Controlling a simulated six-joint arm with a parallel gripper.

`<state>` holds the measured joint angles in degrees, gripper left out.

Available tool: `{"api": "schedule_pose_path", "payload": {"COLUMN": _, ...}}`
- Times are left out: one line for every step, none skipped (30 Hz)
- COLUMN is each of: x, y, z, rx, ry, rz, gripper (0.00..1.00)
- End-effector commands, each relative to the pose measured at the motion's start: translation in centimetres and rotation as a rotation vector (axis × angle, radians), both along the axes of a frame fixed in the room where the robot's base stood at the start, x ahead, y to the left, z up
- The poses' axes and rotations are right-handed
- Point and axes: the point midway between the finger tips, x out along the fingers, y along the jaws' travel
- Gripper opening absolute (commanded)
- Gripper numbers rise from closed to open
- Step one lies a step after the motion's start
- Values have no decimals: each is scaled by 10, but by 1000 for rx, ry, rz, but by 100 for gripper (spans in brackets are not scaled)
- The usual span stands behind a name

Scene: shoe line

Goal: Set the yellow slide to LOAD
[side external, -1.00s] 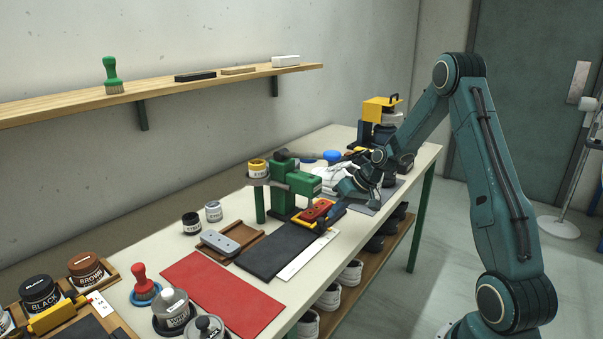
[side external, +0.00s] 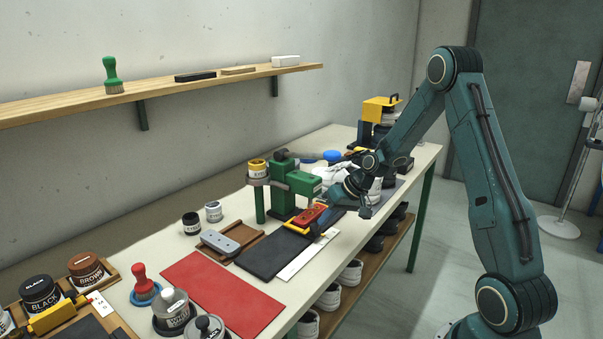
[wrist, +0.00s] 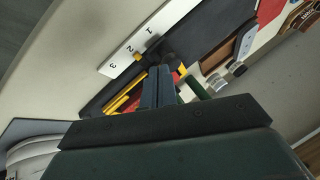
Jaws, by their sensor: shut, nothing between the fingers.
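The yellow slide (side external: 312,230) is a yellow frame around a red block (side external: 308,215), under the green press (side external: 300,182). In the wrist view its yellow bars (wrist: 124,99) show left of my fingers, and a small yellow tab (wrist: 137,57) is beside the 2 on the white strip (wrist: 145,38). The strip reads 1, 2, 3; I cannot read a LOAD mark. My gripper (side external: 335,203) is shut and empty, low at the slide's right end. Its fingers (wrist: 163,72) hide part of the slide; whether they touch it I cannot tell.
A dark mat (side external: 272,250) lies in front of the press, with a red mat (side external: 215,288) to its left. White shoes (side external: 330,172) stand behind my gripper. A wooden tray (side external: 238,250) and small jars (side external: 213,211) are left of the press.

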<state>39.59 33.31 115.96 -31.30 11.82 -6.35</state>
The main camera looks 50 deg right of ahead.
Motion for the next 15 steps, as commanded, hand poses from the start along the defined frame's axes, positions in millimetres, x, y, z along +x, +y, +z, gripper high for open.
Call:
{"api": "schedule_pose_path", "payload": {"x": 0, "y": 12, "z": 0, "rx": 1, "ry": 0, "rz": 7, "gripper": 0}}
{"api": "schedule_pose_path", "payload": {"x": 0, "y": 18, "z": 0, "rx": 1, "ry": 0, "rz": 5, "gripper": 0}}
{"api": "schedule_pose_path", "payload": {"x": 0, "y": 27, "z": 0, "rx": 1, "ry": 0, "rz": 6, "gripper": 0}}
{"api": "schedule_pose_path", "payload": {"x": 0, "y": 34, "z": 0, "rx": 0, "ry": 0, "rz": 6, "gripper": 0}}
{"api": "schedule_pose_path", "payload": {"x": 0, "y": 41, "z": 0, "rx": -1, "ry": 0, "rz": 7, "gripper": 0}}
{"api": "schedule_pose_path", "payload": {"x": 0, "y": 50, "z": 0, "rx": 0, "ry": -1, "rz": 6, "gripper": 0}}
{"api": "schedule_pose_path", "payload": {"x": 0, "y": 57, "z": 0, "rx": 1, "ry": 0, "rz": 7, "gripper": 0}}
{"api": "schedule_pose_path", "payload": {"x": 0, "y": 64, "z": 0, "rx": 0, "ry": 0, "rz": 7, "gripper": 0}}
{"api": "schedule_pose_path", "payload": {"x": 0, "y": 73, "z": 0, "rx": -1, "ry": 0, "rz": 7, "gripper": 0}}
{"api": "schedule_pose_path", "payload": {"x": 0, "y": 80, "z": 0, "rx": 0, "ry": 0, "rz": 7, "gripper": 0}}
{"api": "schedule_pose_path", "payload": {"x": 0, "y": 86, "z": 0, "rx": -1, "ry": -1, "rz": 8, "gripper": 0}}
{"api": "schedule_pose_path", "payload": {"x": 0, "y": 95, "z": 0, "rx": 0, "ry": 0, "rz": 7, "gripper": 0}}
{"api": "schedule_pose_path", "payload": {"x": 0, "y": 101, "z": 0, "rx": -1, "ry": 0, "rz": 7, "gripper": 0}}
{"api": "schedule_pose_path", "payload": {"x": 0, "y": 107, "z": 0, "rx": -2, "ry": -2, "rz": 7, "gripper": 0}}
{"api": "schedule_pose_path", "payload": {"x": 0, "y": 115, "z": 0, "rx": 0, "ry": -1, "rz": 7, "gripper": 0}}
